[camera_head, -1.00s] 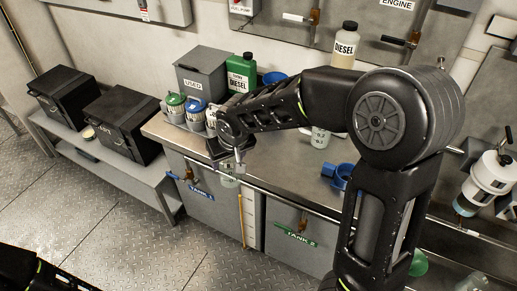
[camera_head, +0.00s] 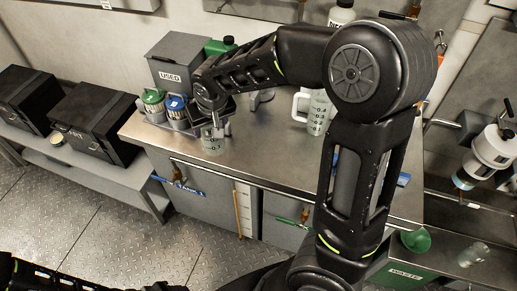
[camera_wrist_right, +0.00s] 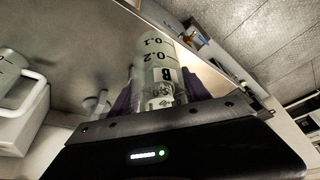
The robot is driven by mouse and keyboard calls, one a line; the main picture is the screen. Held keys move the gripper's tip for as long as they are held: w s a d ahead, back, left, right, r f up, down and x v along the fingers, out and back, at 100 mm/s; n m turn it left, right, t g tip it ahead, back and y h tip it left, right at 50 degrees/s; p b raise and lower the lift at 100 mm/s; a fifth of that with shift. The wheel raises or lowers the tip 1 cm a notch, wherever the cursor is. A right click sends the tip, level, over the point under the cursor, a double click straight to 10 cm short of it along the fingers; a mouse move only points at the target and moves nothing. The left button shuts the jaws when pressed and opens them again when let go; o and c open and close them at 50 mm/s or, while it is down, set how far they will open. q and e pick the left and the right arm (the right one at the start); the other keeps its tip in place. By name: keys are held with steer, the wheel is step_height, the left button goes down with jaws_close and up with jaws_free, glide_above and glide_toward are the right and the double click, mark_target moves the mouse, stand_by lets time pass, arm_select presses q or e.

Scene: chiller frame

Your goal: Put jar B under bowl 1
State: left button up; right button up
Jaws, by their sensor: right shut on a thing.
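Jar B (camera_wrist_right: 160,65), a clear jar with a printed scale and a "B", is between the fingers of my right gripper (camera_wrist_right: 155,95). In the head view, jar B (camera_head: 213,141) hangs below my right gripper (camera_head: 212,122), near the worktop's front edge. I cannot tell if it touches the worktop. A white filter housing (camera_head: 492,152) on the right wall has a clear bluish bowl (camera_head: 463,182) at its lower end. No number is readable on this bowl. My left gripper is out of view.
A clear measuring jug (camera_head: 318,113) stands on the worktop (camera_head: 265,150), partly behind my right arm. The grey USED box (camera_head: 172,68) and lidded pots (camera_head: 153,103) are at the left. A green funnel (camera_head: 416,240), a WASTE container (camera_head: 402,276) and another clear jar (camera_head: 474,254) are lower right.

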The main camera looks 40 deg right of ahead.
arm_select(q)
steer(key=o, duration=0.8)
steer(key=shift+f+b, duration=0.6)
arm_select(e)
steer(key=s+d+r+m+h, duration=0.2)
steer(key=d+m, duration=0.3)
steer(key=d, duration=0.9)
steer(key=shift+s+r+g, duration=0.3)
steer(key=shift+s+r, duration=0.1)
steer(key=shift+s, duration=0.3)
steer(key=shift+f, duration=0.1)
arm_select(q)
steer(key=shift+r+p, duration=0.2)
steer(key=shift+p, duration=0.1)
arm_select(e)
step_height(320, 180, down, 6)
steer(key=shift+f, duration=0.1)
step_height(320, 180, down, 3)
steer(key=shift+f, duration=0.35)
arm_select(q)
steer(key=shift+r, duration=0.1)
arm_select(e)
steer(key=shift+a, duration=0.1)
